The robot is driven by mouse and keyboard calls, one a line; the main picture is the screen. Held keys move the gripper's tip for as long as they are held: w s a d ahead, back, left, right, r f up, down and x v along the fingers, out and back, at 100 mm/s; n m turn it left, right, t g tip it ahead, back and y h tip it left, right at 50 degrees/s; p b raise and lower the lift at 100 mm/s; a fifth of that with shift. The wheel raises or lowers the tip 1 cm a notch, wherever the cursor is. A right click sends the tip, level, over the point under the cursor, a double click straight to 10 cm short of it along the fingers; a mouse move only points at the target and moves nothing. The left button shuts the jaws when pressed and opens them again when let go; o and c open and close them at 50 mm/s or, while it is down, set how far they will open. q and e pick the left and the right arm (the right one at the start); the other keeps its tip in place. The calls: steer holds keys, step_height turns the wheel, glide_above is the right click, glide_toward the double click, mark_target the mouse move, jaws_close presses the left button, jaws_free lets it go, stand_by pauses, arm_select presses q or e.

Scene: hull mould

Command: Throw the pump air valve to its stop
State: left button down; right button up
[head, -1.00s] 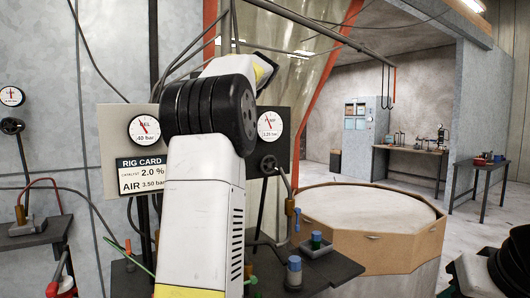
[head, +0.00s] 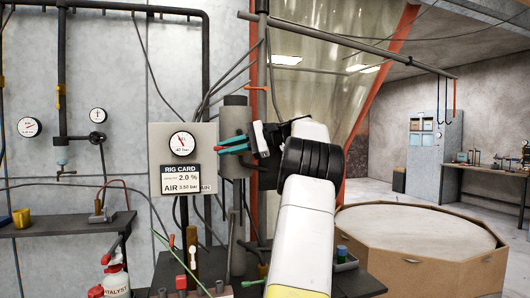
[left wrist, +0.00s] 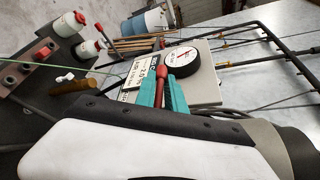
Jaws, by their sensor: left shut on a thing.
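My left gripper (head: 234,142) has teal fingers and points left beside a grey upright cylinder, right of the rig card. It is shut on a red lever handle, which shows between the fingers in the left wrist view (left wrist: 181,62). I take this lever as the pump air valve's; its pivot and stop are hidden or too small to make out. The rig card (head: 181,176) reads 2.0 % and an AIR value near 3.5 bar. A round gauge (head: 181,142) sits above it and shows in the left wrist view (left wrist: 181,61). My right gripper is out of view.
A bench with bottles and small fittings lies below the panel. A red-capped catalyst bottle (head: 116,280) stands lower left. A wide wooden-rimmed tub (head: 420,258) is at right. Pipes and hoses cross the wall. A shelf (head: 70,224) is at left.

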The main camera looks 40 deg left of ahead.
arm_select(q)
steer(key=shift+r+y, duration=0.15)
steer(key=shift+y, duration=0.15)
stand_by(0.4)
steer(key=c, duration=1.4)
jaws_free()
steer(key=v, duration=0.7)
steer(key=shift+w+d, duration=0.3)
steer(key=shift+w, duration=0.05)
